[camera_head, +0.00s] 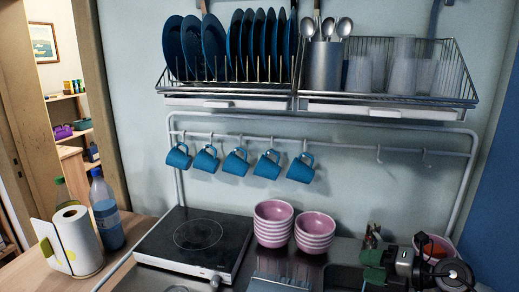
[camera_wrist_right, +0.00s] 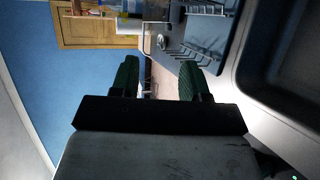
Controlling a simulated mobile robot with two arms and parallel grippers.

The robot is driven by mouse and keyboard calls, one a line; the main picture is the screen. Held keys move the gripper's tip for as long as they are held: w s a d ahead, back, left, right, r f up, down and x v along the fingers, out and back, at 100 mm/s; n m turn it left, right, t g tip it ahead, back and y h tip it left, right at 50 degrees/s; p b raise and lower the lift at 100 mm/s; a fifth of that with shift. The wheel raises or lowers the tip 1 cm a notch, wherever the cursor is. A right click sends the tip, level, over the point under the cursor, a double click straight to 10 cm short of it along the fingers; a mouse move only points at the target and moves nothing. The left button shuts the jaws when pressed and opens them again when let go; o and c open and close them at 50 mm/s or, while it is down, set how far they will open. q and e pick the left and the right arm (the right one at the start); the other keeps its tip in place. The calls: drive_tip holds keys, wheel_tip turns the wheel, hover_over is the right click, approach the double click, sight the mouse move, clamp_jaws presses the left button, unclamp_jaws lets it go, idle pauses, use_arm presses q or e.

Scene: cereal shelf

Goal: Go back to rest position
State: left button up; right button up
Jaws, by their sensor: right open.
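My right gripper (camera_head: 376,264) is at the lower right of the head view, with its arm parts beside it. It hangs in front of the counter near the sink. In the right wrist view my right gripper (camera_wrist_right: 157,78) shows two green fingers apart, with nothing between them. My left gripper is not in view.
A black hob (camera_head: 195,238) and stacked pink bowls (camera_head: 273,222) stand on the counter. Left of them are a paper roll (camera_head: 76,240) and a blue bottle (camera_head: 106,212). Blue cups (camera_head: 236,162) hang below a wire dish rack (camera_head: 378,98). A sink basin (camera_wrist_right: 285,80) shows in the wrist view.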

drive_tip(key=s+a+r+m+t+y, duration=0.1)
drive_tip(key=a+m+t+y, duration=0.15)
drive_tip(key=a+t, duration=0.2)
drive_tip(key=s+d+f+m+h, duration=0.2)
drive_tip(key=s+f+m+h, duration=0.5)
drive_tip(key=m, duration=0.5)
drive_tip(key=s+d+f+m+h, duration=0.2)
drive_tip(key=s+f+m+h, duration=0.3)
drive_tip(key=s+m+h, duration=0.5)
drive_tip(key=s+a+f+m+g+y, duration=0.2)
drive_tip(key=s+f+g, duration=0.1)
drive_tip(key=s+g, duration=0.25)
drive_tip(key=s+a+f+m+g+y, duration=0.1)
drive_tip(key=s+a+f+m+g, duration=0.2)
drive_tip(key=s, duration=0.4)
wheel_tip(320, 180, down, 26)
drive_tip(key=s+n+g+b, duration=0.1)
drive_tip(key=n+g, duration=0.1)
drive_tip(key=s+d+f, duration=0.1)
drive_tip(key=s+f, duration=0.7)
drive_tip(key=f, duration=0.1)
drive_tip(key=s+d+f+g+b, duration=0.1)
drive_tip(key=s+d+f, duration=0.1)
drive_tip(key=s+f, duration=0.6)
drive_tip(key=shift+s+d+f+g, duration=0.3)
drive_tip(key=shift+s+f, duration=0.1)
drive_tip(key=shift+f, duration=0.25)
